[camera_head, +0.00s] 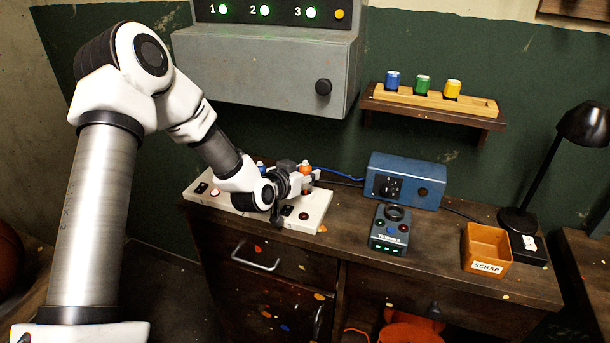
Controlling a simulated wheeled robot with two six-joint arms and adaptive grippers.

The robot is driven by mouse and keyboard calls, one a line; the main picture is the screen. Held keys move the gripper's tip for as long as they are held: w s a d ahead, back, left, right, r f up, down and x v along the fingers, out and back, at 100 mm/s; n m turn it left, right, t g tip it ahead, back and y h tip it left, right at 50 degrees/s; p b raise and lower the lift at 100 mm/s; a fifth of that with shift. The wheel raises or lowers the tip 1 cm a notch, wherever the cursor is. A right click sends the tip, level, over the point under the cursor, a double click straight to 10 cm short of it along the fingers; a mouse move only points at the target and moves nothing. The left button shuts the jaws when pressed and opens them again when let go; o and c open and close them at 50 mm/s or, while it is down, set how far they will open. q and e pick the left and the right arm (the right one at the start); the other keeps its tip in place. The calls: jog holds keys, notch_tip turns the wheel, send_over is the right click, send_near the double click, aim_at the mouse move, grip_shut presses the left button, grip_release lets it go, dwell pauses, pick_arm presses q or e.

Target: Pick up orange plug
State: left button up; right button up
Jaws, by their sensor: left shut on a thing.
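The orange plug (305,167) shows its rounded top above the white socket panel (318,208) on the workbench. My left gripper (308,179) reaches in from the left and is shut on the orange plug. The plug's lower part is hidden by the gripper, so I cannot tell whether it is seated or lifted. A blue plug (260,166) stands behind my left wrist, partly hidden. My right gripper is not in view.
A blue box (405,180) and a dark tester (390,231) stand right of the panel. An orange scrap bin (486,248) and black lamp (575,127) are further right. A wall shelf (432,111) holds blue, green and yellow pieces. A grey cabinet (265,70) hangs above.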

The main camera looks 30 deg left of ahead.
pick_arm(q)
jog(key=s+d+p, duration=0.1)
jog(key=s+p, duration=0.2)
jog(key=s, duration=0.5)
jog(key=s+d+r+p, duration=0.1)
jog(key=s+p, duration=0.2)
jog(key=s, duration=0.4)
jog(key=shift+s+d+r+p, duration=0.25)
jog(key=shift+s+r+p, duration=0.05)
jog(key=shift+s, duration=0.1)
